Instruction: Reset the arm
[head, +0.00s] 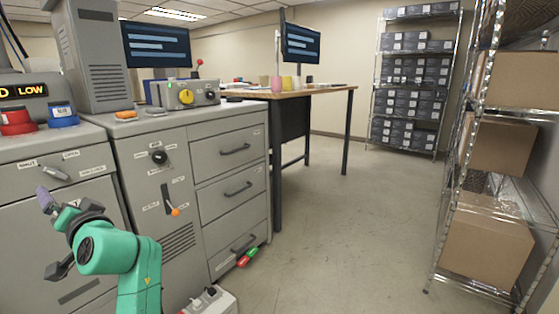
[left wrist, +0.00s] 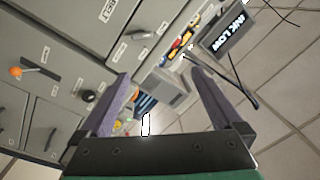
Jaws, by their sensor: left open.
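My left gripper (left wrist: 160,105) shows in the left wrist view with its two purple-grey fingers spread wide and nothing between them. In the head view the green left arm comes up at the lower left, and its gripper (head: 50,230) is in front of the grey cabinet, seen side-on and partly hidden by the wrist. It appears clear of the cabinet front. My right gripper does not show in either view.
A grey machine cabinet (head: 163,228) with an orange-tipped lever (head: 174,211) fills the left side. Red and blue rolls (head: 62,116) sit on top. A wooden-topped table (head: 310,90) stands behind. A wire rack (head: 505,207) with cardboard boxes (head: 487,240) stands right. The floor between is clear.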

